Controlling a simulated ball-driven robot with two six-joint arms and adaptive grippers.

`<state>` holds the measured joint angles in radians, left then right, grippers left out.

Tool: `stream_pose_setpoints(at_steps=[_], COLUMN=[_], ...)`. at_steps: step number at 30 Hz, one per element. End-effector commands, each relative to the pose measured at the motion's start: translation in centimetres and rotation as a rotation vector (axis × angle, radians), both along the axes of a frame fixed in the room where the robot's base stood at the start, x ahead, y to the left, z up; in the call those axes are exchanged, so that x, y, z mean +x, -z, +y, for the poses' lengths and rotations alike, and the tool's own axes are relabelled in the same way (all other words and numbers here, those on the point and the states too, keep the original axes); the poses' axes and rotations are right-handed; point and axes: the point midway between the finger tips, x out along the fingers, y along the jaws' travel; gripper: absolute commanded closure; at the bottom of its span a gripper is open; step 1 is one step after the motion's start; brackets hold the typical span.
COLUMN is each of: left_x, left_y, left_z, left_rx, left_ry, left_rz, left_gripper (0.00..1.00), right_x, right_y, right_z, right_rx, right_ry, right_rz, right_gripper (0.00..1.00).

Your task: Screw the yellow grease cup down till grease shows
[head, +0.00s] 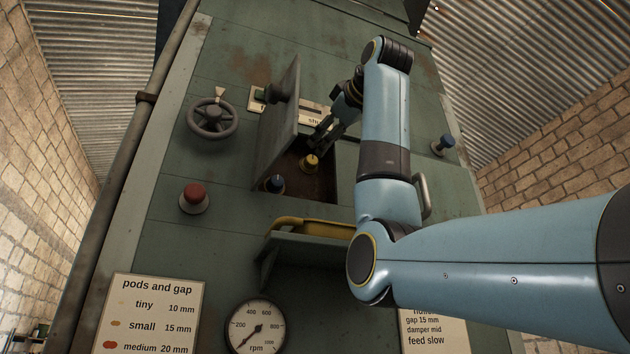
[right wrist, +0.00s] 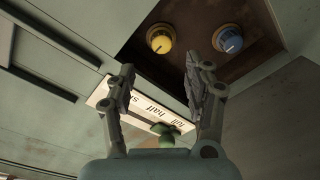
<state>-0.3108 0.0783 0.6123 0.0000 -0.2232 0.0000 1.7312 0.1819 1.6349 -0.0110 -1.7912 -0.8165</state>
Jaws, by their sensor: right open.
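The yellow grease cup (head: 310,161) sits in a dark recess in the green machine panel, behind an open hinged door (head: 278,128). My right gripper (head: 322,134) is at the recess opening, close to the yellow cup. In the wrist view its fingers (right wrist: 158,85) are apart with nothing between them. My left gripper is not in view.
A slider plate (head: 312,113) with a green knob (right wrist: 163,130) lies by the recess. A handwheel (head: 212,118), red button (head: 194,198), blue knob (head: 444,143) and gauge (head: 255,326) stand on the panel.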

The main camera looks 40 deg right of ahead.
Motion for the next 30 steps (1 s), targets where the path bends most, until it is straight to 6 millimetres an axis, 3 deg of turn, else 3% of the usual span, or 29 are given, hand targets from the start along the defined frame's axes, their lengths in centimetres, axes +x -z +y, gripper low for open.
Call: stream_pose_setpoints(at_steps=[4, 9, 14, 22, 30], left_x=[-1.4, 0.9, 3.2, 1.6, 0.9], left_y=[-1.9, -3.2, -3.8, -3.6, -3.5], left_z=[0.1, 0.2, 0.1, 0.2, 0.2], left_rx=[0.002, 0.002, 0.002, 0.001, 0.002], left_ry=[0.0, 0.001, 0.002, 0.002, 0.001], left_rz=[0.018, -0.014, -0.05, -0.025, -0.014], left_gripper=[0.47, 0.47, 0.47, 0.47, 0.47], right_x=[3.1, 5.5, 6.6, 6.7, 6.7], right_y=[-0.3, -0.3, -0.1, 0.1, 0.0], right_z=[-0.7, -1.1, -1.3, -1.4, -1.4], right_rx=[0.001, 0.001, 0.0, 0.0, 0.0], right_ry=[0.002, 0.001, 0.001, 0.001, 0.002], right_rz=[0.006, 0.003, 0.002, 0.001, 0.001], right_gripper=[0.48, 0.48, 0.48, 0.48, 0.83])
